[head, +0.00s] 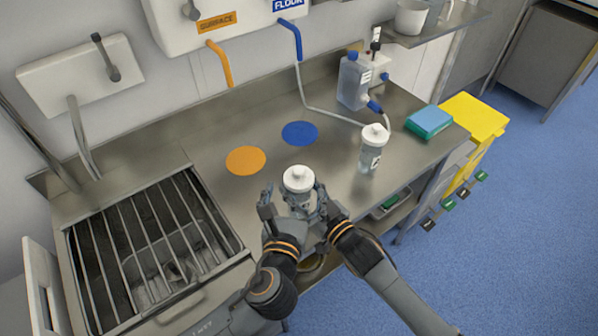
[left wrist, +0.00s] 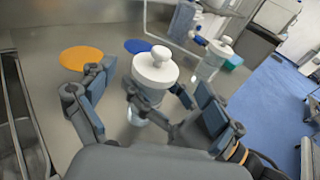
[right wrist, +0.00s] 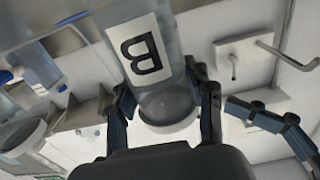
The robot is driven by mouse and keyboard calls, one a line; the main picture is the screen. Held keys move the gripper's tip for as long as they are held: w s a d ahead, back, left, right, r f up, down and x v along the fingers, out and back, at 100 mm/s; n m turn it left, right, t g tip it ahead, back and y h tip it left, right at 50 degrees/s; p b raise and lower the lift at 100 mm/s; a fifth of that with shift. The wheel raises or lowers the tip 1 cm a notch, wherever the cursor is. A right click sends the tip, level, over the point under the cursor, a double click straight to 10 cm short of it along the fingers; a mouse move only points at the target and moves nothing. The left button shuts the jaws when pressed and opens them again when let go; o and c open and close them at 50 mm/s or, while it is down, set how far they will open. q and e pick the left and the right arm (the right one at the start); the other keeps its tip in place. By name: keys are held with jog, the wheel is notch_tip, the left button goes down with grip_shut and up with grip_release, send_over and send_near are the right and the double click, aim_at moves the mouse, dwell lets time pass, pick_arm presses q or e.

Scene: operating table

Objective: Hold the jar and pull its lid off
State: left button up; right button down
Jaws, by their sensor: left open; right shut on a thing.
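The clear jar has a white knobbed lid (head: 298,179), seated on top, and a label marked B (right wrist: 140,50). My right gripper (head: 322,214) is shut on the jar (right wrist: 168,98), fingers on both sides of its lower part; its base shows in the right wrist view. The jar is held up near the counter's front edge. My left gripper (head: 281,206) is open beside the jar. In the left wrist view its fingers (left wrist: 150,108) stand apart on either side of the jar and lid (left wrist: 155,68), with no visible grip on the lid.
A second lidded jar (head: 372,152) stands on the steel counter (head: 225,120) to the right. Behind it is a bottle (head: 353,82) with a hose. Orange (head: 245,160) and blue (head: 300,133) discs lie on the counter. A barred sink (head: 150,240) is at left, blue-green pads (head: 428,122) at right.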

aim_at(299, 169)
pick_arm(q)
jog(key=x, duration=0.6)
jog(key=shift+w+f, duration=0.1)
jog(key=shift+w, duration=0.15)
jog(key=c, duration=1.4)
jog(key=shift+o, duration=0.2)
jog(key=shift+s, duration=0.1)
jog(key=shift+r, duration=0.2)
jog(key=shift+r, duration=0.95)
jog(key=shift+r, duration=0.1)
